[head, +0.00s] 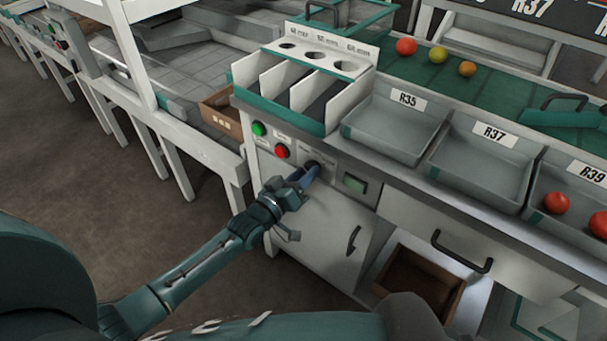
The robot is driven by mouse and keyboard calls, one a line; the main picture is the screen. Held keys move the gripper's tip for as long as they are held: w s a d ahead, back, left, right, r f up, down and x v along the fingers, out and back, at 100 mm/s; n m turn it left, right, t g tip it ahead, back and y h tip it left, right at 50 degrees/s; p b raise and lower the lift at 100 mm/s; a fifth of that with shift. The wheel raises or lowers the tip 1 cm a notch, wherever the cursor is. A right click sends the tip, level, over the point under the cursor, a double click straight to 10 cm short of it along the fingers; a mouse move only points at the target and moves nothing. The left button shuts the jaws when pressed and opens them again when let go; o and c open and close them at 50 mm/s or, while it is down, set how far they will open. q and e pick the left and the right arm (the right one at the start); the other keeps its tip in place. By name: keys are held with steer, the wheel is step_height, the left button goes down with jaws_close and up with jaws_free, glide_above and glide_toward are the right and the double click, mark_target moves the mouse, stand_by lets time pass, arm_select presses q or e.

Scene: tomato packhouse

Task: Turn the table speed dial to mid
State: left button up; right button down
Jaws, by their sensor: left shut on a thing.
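The table speed dial (313,166) is a small dark knob on the grey front panel of the sorting table (330,215), to the right of the green and red buttons. My left gripper (308,176) reaches up to it from the lower left, its fingers shut on the dial. The fingers cover most of the knob, so its pointer and setting cannot be read. My right gripper is not in view.
Below are a cupboard handle (353,240) and a drawer handle (461,254). Grey trays (387,130) line the top edge. Open floor lies left.

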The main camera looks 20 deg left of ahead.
arm_select(q)
steer(key=m+p, duration=0.2)
steer(key=m, duration=0.7)
steer(key=shift+d, duration=0.1)
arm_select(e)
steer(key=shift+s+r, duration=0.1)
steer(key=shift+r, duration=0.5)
arm_select(q)
steer(key=o, duration=1)
steer(key=v, duration=1.3)
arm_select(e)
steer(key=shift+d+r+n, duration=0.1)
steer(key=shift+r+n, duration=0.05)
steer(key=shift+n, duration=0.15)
arm_select(q)
steer(key=shift+s, duration=0.1)
